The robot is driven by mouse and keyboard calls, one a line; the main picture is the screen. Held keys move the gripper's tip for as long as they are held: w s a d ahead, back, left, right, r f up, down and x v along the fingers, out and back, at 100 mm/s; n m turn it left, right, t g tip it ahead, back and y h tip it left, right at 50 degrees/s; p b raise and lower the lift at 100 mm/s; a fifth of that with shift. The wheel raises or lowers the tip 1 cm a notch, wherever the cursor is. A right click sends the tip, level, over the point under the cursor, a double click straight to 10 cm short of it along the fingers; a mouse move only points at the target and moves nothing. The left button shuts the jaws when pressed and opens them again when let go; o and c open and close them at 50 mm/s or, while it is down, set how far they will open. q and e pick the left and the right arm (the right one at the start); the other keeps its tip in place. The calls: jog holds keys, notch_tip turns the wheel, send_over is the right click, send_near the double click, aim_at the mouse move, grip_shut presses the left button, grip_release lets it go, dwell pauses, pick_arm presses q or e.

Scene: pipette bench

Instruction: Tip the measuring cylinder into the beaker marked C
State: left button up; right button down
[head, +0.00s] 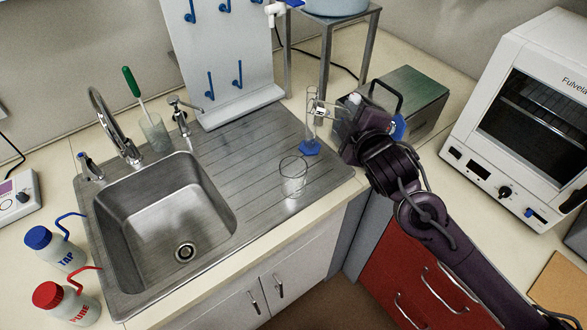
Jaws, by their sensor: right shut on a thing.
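The measuring cylinder (310,128) is clear, slim and upright, with a blue foot (309,149), over the back right of the steel draining board. My right gripper (318,109) is shut on its upper part, coming in from the right. I cannot tell whether the foot touches the board. A clear glass beaker (293,178) stands upright on the board, in front of the cylinder and a little left, apart from it. No letter C can be read on it. Any liquid in either is too faint to make out. My left gripper is not in view.
The sink basin (165,222) lies left of the ribbed draining board (235,150). A white pegboard (222,60) and metal stand (327,45) are behind. A green-topped box (412,92) and white oven (530,120) stand right. Wash bottles (55,248) are front left.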

jog(key=shift+f+n+b, duration=0.2)
jog(key=shift+n+b, duration=0.1)
jog(key=shift+a+f+n+h+b, duration=0.35)
jog(key=shift+f+b, duration=0.2)
jog(key=shift+b, duration=0.5)
jog(key=shift+a+f+n+h+b, duration=0.25)
jog(key=shift+a+n+b, duration=0.1)
jog(key=shift+b, duration=0.55)
jog(key=shift+d, duration=0.1)
jog(key=shift+f+b, duration=0.25)
jog(key=shift+b, duration=0.15)
jog(key=f+n+b, duration=0.1)
jog(key=b, duration=0.1)
jog(key=shift+f+h+b, duration=0.15)
jog(key=shift+h+b, duration=0.2)
jog(key=shift+h, duration=0.05)
